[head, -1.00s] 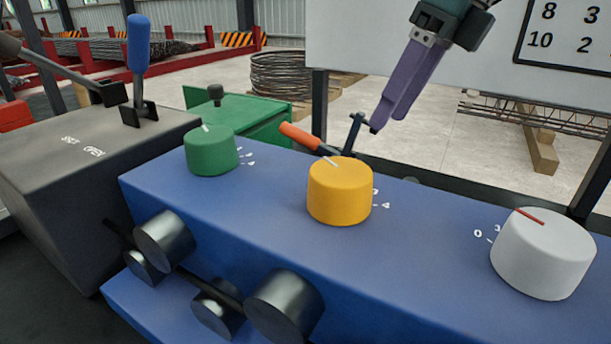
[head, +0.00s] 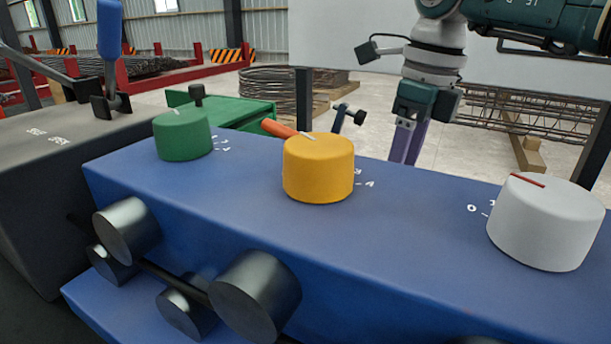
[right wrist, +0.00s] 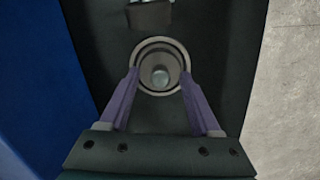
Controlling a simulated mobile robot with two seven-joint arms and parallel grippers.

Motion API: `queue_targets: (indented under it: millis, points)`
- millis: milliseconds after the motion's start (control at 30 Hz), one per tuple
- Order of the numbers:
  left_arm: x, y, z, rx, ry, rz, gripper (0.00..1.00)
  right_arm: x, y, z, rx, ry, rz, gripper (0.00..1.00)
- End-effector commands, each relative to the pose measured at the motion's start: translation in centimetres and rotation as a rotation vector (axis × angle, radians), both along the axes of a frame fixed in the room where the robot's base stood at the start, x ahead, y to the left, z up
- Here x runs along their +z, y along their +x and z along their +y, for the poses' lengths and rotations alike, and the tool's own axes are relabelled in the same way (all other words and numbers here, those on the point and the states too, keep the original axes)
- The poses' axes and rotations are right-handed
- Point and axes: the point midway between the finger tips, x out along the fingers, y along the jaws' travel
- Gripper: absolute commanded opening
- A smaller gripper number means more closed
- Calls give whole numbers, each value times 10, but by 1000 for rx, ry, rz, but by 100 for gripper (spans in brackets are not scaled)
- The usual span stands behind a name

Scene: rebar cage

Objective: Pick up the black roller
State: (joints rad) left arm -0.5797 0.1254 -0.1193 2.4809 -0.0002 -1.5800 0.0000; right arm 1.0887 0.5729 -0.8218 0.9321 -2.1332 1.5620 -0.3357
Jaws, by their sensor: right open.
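In the right wrist view a dark round roller-like part (right wrist: 142,58) with a pale rim stands around a grey post (right wrist: 160,77) on a dark surface. My right gripper (right wrist: 159,74) is open, with its purple fingers on either side of this part. I cannot tell whether they touch it. In the head view my right gripper (head: 405,150) points down behind the blue machine (head: 250,225), its fingertips hidden by the machine's far edge, and the round part is hidden too. Several dark metallic rollers (head: 258,297) sit on the machine's front. My left gripper is out of view.
On the machine stand a green knob (head: 183,137), a yellow knob (head: 318,172) and a white knob (head: 546,225). An orange-handled lever (head: 278,128) is behind the yellow knob. A grey box (head: 45,170) with a blue lever (head: 110,30) stands at left.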

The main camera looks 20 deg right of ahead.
Motion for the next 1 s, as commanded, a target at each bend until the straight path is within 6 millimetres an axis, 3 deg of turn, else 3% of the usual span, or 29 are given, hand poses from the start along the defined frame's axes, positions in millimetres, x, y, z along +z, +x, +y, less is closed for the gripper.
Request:
queue_targets:
  millis: [200, 767, 1000]
  points:
    - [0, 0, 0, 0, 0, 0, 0, -1, 0, 0, 0, 0, 0, 64]
    - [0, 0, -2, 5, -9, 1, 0, 0, 0, 0, 0, 0, -1, 2]
    - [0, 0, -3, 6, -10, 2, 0, 0, 0, 0, 0, 0, -1, 0]
